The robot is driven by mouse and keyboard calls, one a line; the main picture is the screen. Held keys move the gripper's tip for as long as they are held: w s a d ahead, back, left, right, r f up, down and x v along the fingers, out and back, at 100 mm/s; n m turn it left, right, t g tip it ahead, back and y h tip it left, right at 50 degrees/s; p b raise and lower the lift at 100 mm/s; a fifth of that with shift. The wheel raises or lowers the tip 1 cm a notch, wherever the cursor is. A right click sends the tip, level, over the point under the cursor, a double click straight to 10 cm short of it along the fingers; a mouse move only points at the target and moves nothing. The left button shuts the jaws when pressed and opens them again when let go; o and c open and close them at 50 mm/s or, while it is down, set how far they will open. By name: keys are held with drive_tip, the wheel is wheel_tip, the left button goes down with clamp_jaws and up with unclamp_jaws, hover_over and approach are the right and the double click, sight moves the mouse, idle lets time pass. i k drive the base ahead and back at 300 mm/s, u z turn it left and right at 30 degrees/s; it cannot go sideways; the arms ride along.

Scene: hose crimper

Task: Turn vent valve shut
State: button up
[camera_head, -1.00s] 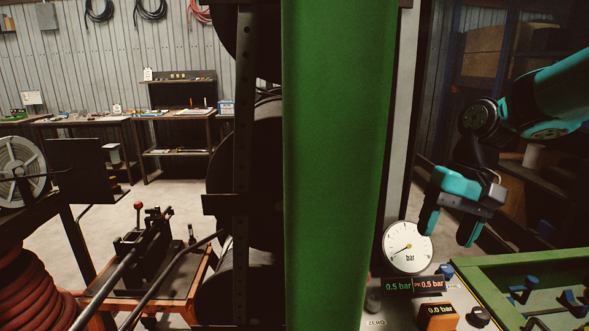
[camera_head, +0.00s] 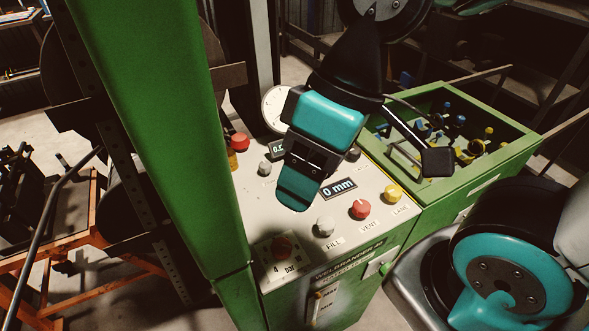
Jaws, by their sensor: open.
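The vent valve is a red knob (camera_head: 361,209) above the label "VENT" on the sloped light panel (camera_head: 258,200) of the green machine. Its handle is too small to read its turn angle for certain. My gripper (camera_head: 299,190) hangs over the panel, up and left of the red knob and apart from it. It is open and holds nothing visible. One teal finger shows clearly; the other is largely hidden behind it. The gripper body covers part of the gauge (camera_head: 273,108) and a display.
A grey knob (camera_head: 325,226) labelled "FILL" sits left of the vent knob, and a yellow knob (camera_head: 392,194) sits right of it. A "0 mm" display (camera_head: 339,188) is just behind. A green bin (camera_head: 520,147) with several fittings stands right. A green post (camera_head: 150,120) rises at left.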

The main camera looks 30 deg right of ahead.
sight(361, 208)
drive_tip(key=k, duration=1.25)
drive_tip(key=z, duration=0.75)
drive_tip(key=i, duration=1.15)
drive_tip(key=u, duration=0.75)
